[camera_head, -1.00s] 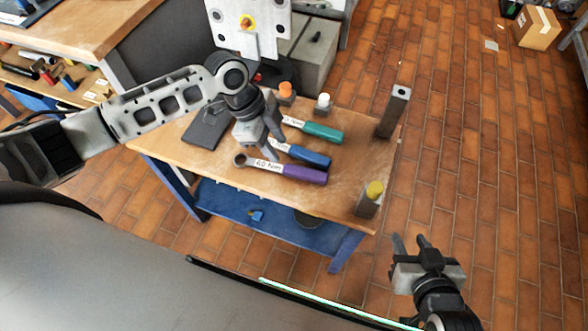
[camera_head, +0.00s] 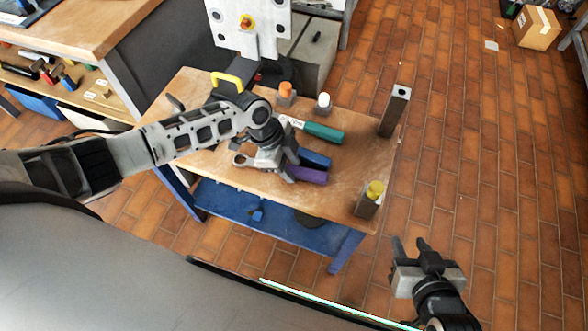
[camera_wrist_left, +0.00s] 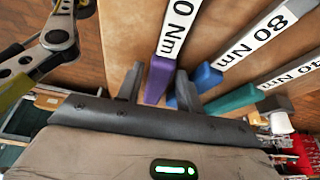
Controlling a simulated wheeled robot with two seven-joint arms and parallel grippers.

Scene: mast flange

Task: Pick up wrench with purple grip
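The wrench with the purple grip lies on the wooden table, nearest the front of three wrenches. Its purple grip (camera_head: 306,175) shows in the head view beside my left gripper (camera_head: 285,170), which hides its middle; its ring end (camera_head: 240,160) shows to the left. In the left wrist view, the purple grip (camera_wrist_left: 158,82) lies between the two spread fingers of my left gripper (camera_wrist_left: 158,88), and I see no clear contact. The blue wrench (camera_head: 316,159) lies close behind. My right gripper (camera_head: 411,246) is open and empty over the floor.
The green wrench (camera_head: 324,133) lies farther back. Orange-topped (camera_head: 286,91) and white-topped (camera_head: 323,103) posts stand behind it; a yellow-topped post (camera_head: 371,195) and a tall grey post (camera_head: 394,112) stand at right. A pliers-like tool (camera_wrist_left: 45,48) is at left in the wrist view.

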